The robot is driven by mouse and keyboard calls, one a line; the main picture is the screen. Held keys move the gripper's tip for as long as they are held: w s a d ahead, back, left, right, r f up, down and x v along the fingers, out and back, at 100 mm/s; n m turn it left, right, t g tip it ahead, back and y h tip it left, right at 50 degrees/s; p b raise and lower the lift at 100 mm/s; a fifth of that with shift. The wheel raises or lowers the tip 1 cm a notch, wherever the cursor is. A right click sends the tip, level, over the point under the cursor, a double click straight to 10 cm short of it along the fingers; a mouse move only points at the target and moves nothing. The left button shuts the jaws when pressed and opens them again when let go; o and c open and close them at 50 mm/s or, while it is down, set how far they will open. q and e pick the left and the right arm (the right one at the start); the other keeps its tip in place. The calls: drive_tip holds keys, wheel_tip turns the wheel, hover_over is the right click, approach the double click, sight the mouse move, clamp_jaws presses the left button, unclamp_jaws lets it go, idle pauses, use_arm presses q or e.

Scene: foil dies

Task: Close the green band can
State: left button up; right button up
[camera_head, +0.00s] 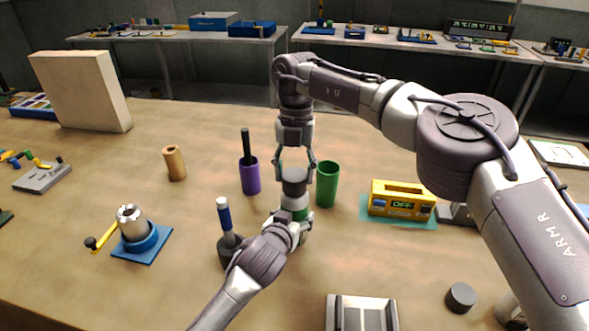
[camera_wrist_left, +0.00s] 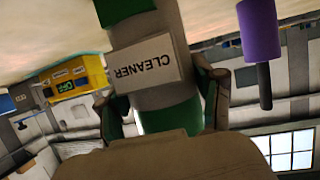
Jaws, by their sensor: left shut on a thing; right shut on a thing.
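The green band can (camera_head: 294,203) stands upright near the middle of the table, a pale can with green bands. In the left wrist view the can (camera_wrist_left: 146,62) fills the middle, with an upside-down CLEANER label. My left gripper (camera_head: 291,226) is shut around the can's lower part. Its fingers show on both sides of the can in the left wrist view (camera_wrist_left: 163,105). My right gripper (camera_head: 296,164) points down from above, shut on a grey cap-like piece (camera_head: 294,174) at the can's top. I cannot tell whether that piece touches the can or is seated.
A green cup (camera_head: 327,184) stands close right of the can. A yellow device (camera_head: 401,200) is farther right. A grey slotted block (camera_head: 361,312) lies in front.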

drive_tip(key=shift+f, duration=0.45)
drive_tip(key=o, duration=0.9)
drive_tip(key=r, duration=0.5)
drive_tip(key=w+r, duration=0.1)
drive_tip(key=r, duration=0.1)
drive_tip(key=shift+r, duration=0.2)
drive_tip(key=shift+d, duration=0.1)
use_arm(q)
drive_tip(key=o, duration=1.8)
drive_tip(key=shift+c, duration=0.2)
